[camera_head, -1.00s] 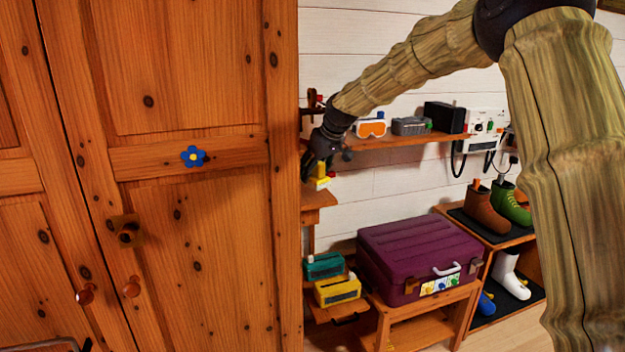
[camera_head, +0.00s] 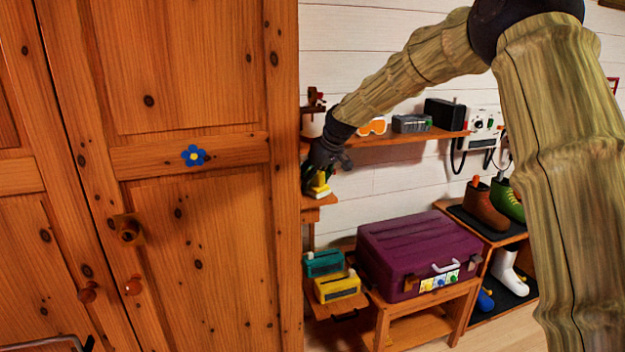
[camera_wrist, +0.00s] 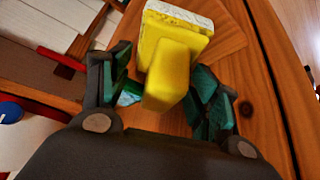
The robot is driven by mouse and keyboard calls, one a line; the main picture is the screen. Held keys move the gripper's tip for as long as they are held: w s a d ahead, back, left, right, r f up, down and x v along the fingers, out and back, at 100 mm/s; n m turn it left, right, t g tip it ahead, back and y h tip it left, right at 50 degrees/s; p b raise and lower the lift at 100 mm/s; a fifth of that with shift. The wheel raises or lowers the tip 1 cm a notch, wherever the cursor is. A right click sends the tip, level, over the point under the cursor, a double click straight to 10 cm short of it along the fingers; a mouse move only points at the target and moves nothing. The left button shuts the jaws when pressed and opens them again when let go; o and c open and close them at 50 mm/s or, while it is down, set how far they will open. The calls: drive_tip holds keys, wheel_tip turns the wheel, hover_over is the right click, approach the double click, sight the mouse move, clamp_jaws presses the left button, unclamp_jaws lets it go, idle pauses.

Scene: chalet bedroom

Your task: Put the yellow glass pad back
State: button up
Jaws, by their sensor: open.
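The yellow pad (camera_wrist: 180,62) has a yellow grip block on its front and a whitish far edge. In the wrist view it sits between the two fingers of my gripper (camera_wrist: 162,90). The fingers are open, with a visible gap on each side of the block. In the head view the yellow pad (camera_head: 320,190) shows small, just below my gripper (camera_head: 322,165), at a small wooden shelf (camera_head: 322,201) beside the wardrobe edge. The wardrobe hides part of the shelf, and I cannot tell exactly how the pad rests.
A large wooden wardrobe (camera_head: 222,240) fills the left. An upper shelf (camera_head: 400,139) holds orange goggles (camera_head: 373,127) and grey and black boxes. Below are a teal box (camera_head: 322,263), a yellow box (camera_head: 337,287) and a purple case (camera_head: 415,250). Boots stand at right.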

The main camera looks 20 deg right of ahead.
drive_tip(key=b+v, duration=0.2)
drive_tip(key=v, duration=0.9)
drive_tip(key=shift+s+r, duration=0.15)
drive_tip(key=shift+d, duration=0.1)
